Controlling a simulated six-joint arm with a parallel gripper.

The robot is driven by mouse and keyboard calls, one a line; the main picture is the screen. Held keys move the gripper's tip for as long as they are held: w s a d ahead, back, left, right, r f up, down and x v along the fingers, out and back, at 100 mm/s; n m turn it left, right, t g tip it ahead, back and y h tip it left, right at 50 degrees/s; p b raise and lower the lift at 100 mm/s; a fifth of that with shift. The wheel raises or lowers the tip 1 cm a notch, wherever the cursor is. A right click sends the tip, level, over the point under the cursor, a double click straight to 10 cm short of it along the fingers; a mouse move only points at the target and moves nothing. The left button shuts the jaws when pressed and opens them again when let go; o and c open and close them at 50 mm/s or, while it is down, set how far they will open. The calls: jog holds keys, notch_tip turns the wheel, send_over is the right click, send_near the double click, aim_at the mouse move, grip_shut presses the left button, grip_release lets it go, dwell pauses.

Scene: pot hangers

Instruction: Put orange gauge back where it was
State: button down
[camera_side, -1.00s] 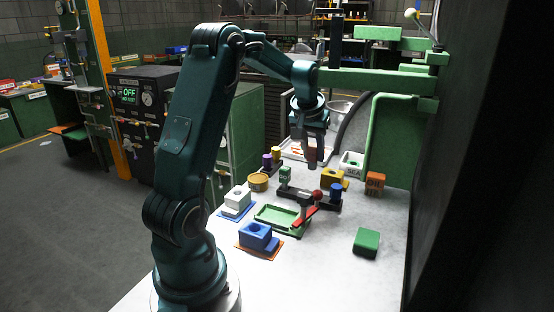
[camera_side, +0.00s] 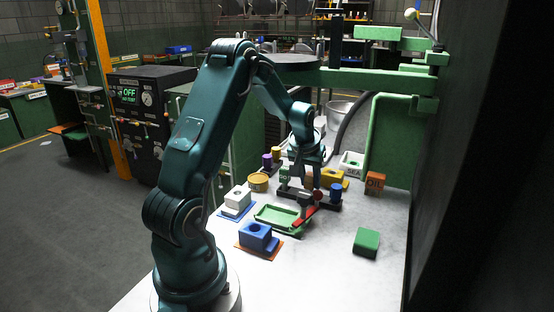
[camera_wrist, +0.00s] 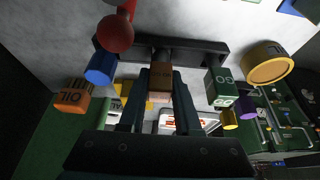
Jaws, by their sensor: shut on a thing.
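The orange gauge (camera_wrist: 160,77) is a small orange-brown block, shut between the fingers of my gripper (camera_wrist: 160,88) in the wrist view. In the side view my gripper (camera_side: 309,184) is low over the middle of the black rack (camera_side: 325,203), pointing down, and mostly hides the gauge. The rack (camera_wrist: 190,45) shows in the wrist view with a green gauge (camera_wrist: 221,88) at one end and a blue gauge (camera_wrist: 101,67) at the other. The orange gauge is between these two. I cannot tell whether its lower end touches the rack.
A red lever (camera_side: 304,215) lies in front of the rack. A green tray (camera_side: 268,215), blue block (camera_side: 258,238) and white block (camera_side: 237,201) stand left. An orange OIL cube (camera_side: 375,181) and green block (camera_side: 367,242) stand right. The front table surface is clear.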

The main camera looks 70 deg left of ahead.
jog(key=shift+f, duration=0.55)
jog(key=c, duration=0.6)
grip_release()
jog(key=shift+r, duration=0.15)
jog(key=shift+r, duration=0.25)
jog(key=v, duration=1.2)
jog(key=s+d+r+m+t+h, duration=0.1)
jog(key=s+d+r+m, duration=0.1)
jog(key=d, duration=0.5)
jog(key=s+d+r+m+t, duration=0.1)
jog(key=s+d+m, duration=0.1)
jog(key=d, duration=0.5)
jog(key=s+d+f+m+h, duration=0.1)
jog(key=s+d+m+h, duration=0.1)
jog(key=s+d+m, duration=0.3)
jog(key=s+d, duration=0.3)
jog(key=shift+d+f, duration=0.35)
